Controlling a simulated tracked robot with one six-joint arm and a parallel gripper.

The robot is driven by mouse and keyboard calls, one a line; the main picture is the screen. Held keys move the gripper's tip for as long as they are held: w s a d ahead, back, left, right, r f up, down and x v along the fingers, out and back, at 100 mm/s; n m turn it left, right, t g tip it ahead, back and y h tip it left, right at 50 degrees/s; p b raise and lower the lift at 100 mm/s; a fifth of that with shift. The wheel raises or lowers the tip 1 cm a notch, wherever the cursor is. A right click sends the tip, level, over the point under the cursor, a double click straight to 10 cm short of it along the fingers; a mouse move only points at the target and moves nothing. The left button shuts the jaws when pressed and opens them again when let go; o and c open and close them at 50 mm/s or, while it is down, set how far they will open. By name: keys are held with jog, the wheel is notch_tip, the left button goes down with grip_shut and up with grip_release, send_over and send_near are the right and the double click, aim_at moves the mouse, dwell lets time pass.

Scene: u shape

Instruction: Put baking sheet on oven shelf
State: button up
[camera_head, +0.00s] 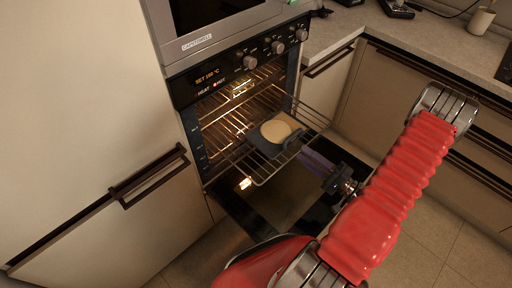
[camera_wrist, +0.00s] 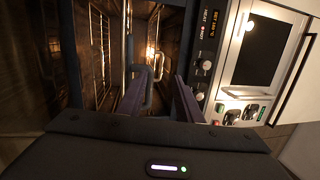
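The dark baking sheet (camera_head: 262,146) carries a round pale item (camera_head: 277,131) and rests on a wire oven shelf (camera_head: 258,172) that sticks out of the open oven (camera_head: 235,105) in the head view. The sheet looks roughly level, near the shelf's right front part. My gripper (camera_head: 304,154) is close to the shelf's front right edge. In the wrist view, my gripper (camera_wrist: 156,82) has its two purple fingers apart. A pale wire loop (camera_wrist: 148,84) shows between them; I cannot tell whether they touch it. The baking sheet is hard to make out there.
The oven door (camera_head: 280,195) is folded down under the shelf. The control panel (camera_head: 240,62) with knobs is above the opening. Cabinets with bar handles (camera_head: 148,180) stand at left and right. A countertop (camera_head: 440,40) runs along the back right. The floor (camera_head: 435,235) is clear.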

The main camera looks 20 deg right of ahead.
jog(key=s+a+r+n+g+y, duration=0.1)
jog(key=s+a+r+n+g, duration=0.1)
jog(key=a+r+n+g, duration=0.65)
jog(key=s+a+r+n+g, duration=0.3)
jog(key=a+r+g, duration=0.3)
jog(key=a+g, duration=0.6)
jog(key=s+a+r+n+t+h, duration=0.2)
jog(key=r+t+h, duration=0.6)
jog(key=r, duration=0.4)
jog(key=shift+s+a+r+h, duration=0.35)
jog(key=shift+s+a+h, duration=0.35)
dwell(0.5)
